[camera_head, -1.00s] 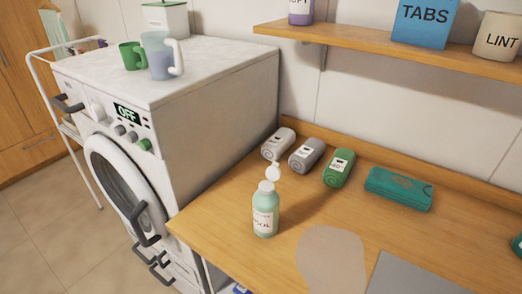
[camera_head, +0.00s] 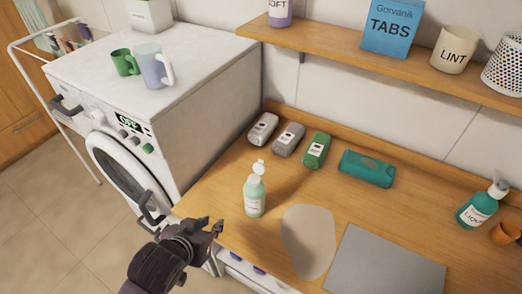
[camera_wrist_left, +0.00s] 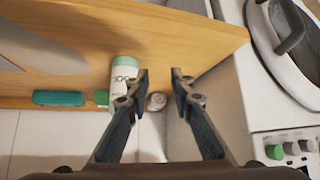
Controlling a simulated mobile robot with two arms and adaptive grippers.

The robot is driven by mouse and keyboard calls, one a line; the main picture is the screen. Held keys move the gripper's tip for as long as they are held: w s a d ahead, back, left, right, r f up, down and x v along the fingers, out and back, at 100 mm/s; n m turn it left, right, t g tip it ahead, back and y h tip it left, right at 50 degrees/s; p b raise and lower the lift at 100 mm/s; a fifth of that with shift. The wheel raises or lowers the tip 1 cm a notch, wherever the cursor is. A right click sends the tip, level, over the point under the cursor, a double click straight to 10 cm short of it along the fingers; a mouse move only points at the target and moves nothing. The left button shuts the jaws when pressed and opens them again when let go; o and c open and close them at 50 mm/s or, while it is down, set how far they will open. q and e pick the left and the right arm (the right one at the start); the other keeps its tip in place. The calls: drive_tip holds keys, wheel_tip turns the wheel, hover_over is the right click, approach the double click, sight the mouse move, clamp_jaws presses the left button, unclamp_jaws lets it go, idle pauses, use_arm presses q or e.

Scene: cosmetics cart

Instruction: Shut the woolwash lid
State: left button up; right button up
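The woolwash bottle (camera_head: 254,198), pale green with a white label, stands upright on the wooden counter. Its white flip lid (camera_head: 258,166) is open, tilted up above the cap. My left gripper (camera_head: 216,228) is at the counter's front left edge, to the left of and nearer than the bottle, not touching it. In the left wrist view the bottle (camera_wrist_left: 124,72) shows just left of the gripper (camera_wrist_left: 160,82), whose fingers are apart and empty. The lid cannot be made out clearly there. My right gripper is not in view.
Rolled packs (camera_head: 289,138) and a teal pack (camera_head: 367,168) lie along the back. A beige mat (camera_head: 308,240) and grey mat (camera_head: 385,265) lie right of the bottle. A pump bottle (camera_head: 477,210) stands far right. The washing machine (camera_head: 205,110) borders the counter on the left.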

sight(261, 160)
use_arm(q)
drive_tip(key=w+d+r+m+t+h, duration=0.1)
drive_tip(key=w+d+r, duration=0.1)
drive_tip(key=d+r, duration=0.1)
drive_tip(key=w+d+r+m+h+p, duration=0.1)
drive_tip(key=w+d+r+h, duration=0.1)
drive_tip(key=w+d+r, duration=0.1)
drive_tip(key=w+d+r+m+t+h, duration=0.1)
drive_tip(key=w+d+r+h, duration=0.1)
drive_tip(key=w+d+r, duration=0.1)
drive_tip(key=shift+w+d+r+t+p, duration=0.1)
drive_tip(key=shift+d+r+t+p, duration=0.05)
drive_tip(key=shift+d+r, duration=0.4)
drive_tip(key=shift+w+d+r+t+p, duration=0.15)
drive_tip(key=shift+d+r, duration=0.2)
drive_tip(key=shift+r, duration=0.4)
drive_tip(key=p+x, duration=0.2)
drive_tip(key=x, duration=0.4)
drive_tip(key=shift+w+d+f, duration=0.1)
drive_tip(key=shift+d+f, duration=0.05)
drive_tip(key=shift+f, duration=0.05)
